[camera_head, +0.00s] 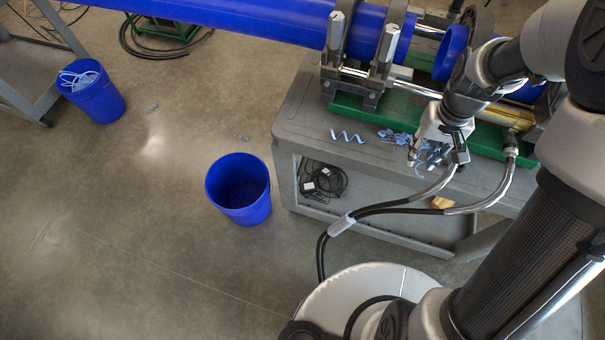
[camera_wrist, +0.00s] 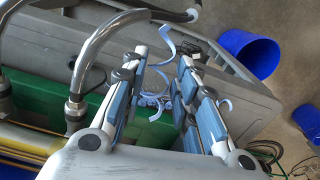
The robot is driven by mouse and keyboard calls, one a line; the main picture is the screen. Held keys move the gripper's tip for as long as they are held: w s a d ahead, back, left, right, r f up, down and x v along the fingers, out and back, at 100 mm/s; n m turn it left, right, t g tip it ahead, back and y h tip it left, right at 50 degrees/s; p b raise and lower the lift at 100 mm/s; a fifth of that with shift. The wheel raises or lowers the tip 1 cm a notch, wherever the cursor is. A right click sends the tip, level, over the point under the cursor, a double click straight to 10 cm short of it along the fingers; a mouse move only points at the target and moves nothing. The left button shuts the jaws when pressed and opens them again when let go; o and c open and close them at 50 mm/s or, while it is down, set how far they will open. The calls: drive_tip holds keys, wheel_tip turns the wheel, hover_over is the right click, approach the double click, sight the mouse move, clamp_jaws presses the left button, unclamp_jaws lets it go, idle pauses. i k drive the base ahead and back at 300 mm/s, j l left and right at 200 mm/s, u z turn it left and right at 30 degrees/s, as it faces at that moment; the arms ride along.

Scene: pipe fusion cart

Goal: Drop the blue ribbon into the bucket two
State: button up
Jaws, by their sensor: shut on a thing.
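My gripper (camera_head: 424,160) is low over the grey cart top, with its jaws closed on a curly blue ribbon (camera_head: 432,155). In the wrist view, pale blue curls show between and beyond the fingers (camera_wrist: 172,75), and the fingers hide part of them. A pile of blue shavings (camera_head: 394,136) lies on the cart just left of the gripper, and a separate spiral ribbon (camera_head: 346,136) lies farther left. One blue bucket (camera_head: 238,205) stands on the floor left of the cart and looks empty. Another blue bucket (camera_head: 97,100) at the far left holds pale ribbons. No label shows which is bucket two.
The grey cart (camera_head: 300,125) carries a green machine base with metal clamps (camera_head: 365,85) and a large blue pipe (camera_head: 250,18). Black hoses (camera_head: 410,200) hang in front of the cart. Open floor lies between the buckets, with small scraps (camera_head: 240,137) on it.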

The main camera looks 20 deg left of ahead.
sight(251, 202)
drive_tip(key=u, duration=1.3)
drive_tip(key=i+l+u, duration=0.15)
drive_tip(key=u, duration=0.25)
drive_tip(key=i+l+u, duration=0.15)
drive_tip(key=l+u, duration=0.25)
